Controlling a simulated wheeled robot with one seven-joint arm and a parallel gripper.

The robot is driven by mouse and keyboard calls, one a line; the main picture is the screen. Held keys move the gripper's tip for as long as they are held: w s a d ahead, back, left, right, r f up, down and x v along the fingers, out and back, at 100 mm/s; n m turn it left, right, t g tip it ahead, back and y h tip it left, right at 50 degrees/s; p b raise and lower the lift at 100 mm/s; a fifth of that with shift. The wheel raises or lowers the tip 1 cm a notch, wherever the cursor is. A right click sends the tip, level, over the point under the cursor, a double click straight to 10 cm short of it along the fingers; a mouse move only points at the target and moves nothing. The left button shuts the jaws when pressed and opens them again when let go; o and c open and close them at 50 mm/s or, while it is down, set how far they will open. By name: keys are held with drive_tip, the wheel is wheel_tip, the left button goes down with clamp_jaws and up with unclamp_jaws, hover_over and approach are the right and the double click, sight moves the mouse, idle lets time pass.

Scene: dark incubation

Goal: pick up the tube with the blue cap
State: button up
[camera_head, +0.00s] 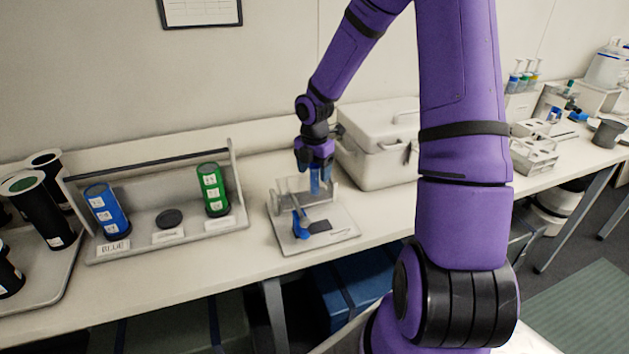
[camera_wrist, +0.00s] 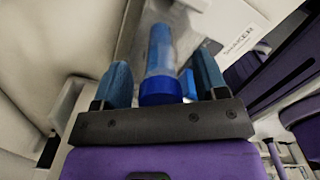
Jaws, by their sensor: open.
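The tube with the blue cap (camera_wrist: 160,90) shows in the wrist view, its clear blue body (camera_wrist: 160,48) pointing away from me. It lies between the two blue fingers of my gripper (camera_wrist: 161,65), with a gap on each side. My gripper is open. In the head view my gripper (camera_head: 315,180) points down over a small grey tray (camera_head: 335,238) that bears a clear rack. In that view the tube cannot be told clearly from the blue fingers.
A blue-handled item (camera_head: 299,226) lies at the front of the tray. Left stands a grey caddy (camera_head: 158,243) with a blue canister (camera_head: 106,212) and a green one (camera_head: 213,190). A pale lidded box (camera_head: 380,145) stands close behind, to the right.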

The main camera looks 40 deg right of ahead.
drive_tip(key=c, duration=1.1)
